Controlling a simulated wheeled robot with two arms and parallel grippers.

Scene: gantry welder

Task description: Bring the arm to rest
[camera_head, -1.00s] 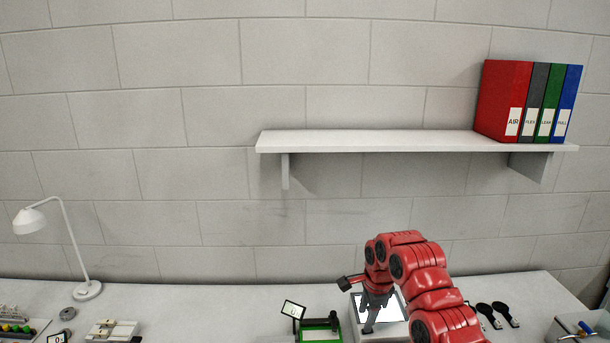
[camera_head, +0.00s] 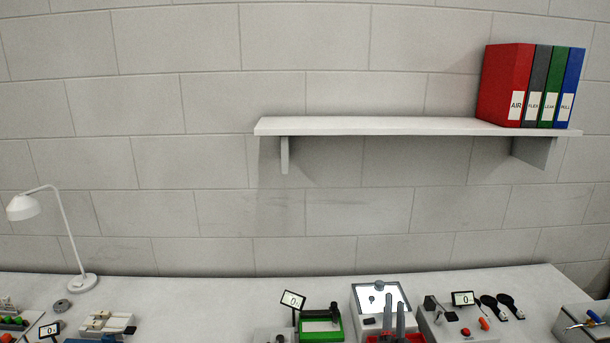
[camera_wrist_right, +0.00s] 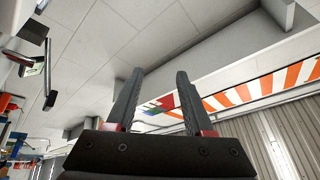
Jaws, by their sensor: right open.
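My right gripper (camera_head: 394,301) shows at the bottom of the head view, its two grey fingers pointing up and apart over the front of the bench (camera_head: 220,290). It is open and nothing shows between its fingers. In the right wrist view the same gripper (camera_wrist_right: 158,75) has its fingers spread, facing the wall and ceiling side of the room. Most of my right arm is below the head view's lower edge. My left gripper is not in view.
A light-topped box (camera_head: 367,300), a green-framed device (camera_head: 322,326) and a panel with a red button (camera_head: 458,325) stand near my right gripper. A lamp (camera_head: 68,235) stands at left. The shelf (camera_head: 380,126) above holds binders (camera_head: 506,85). The bench is clear at centre left.

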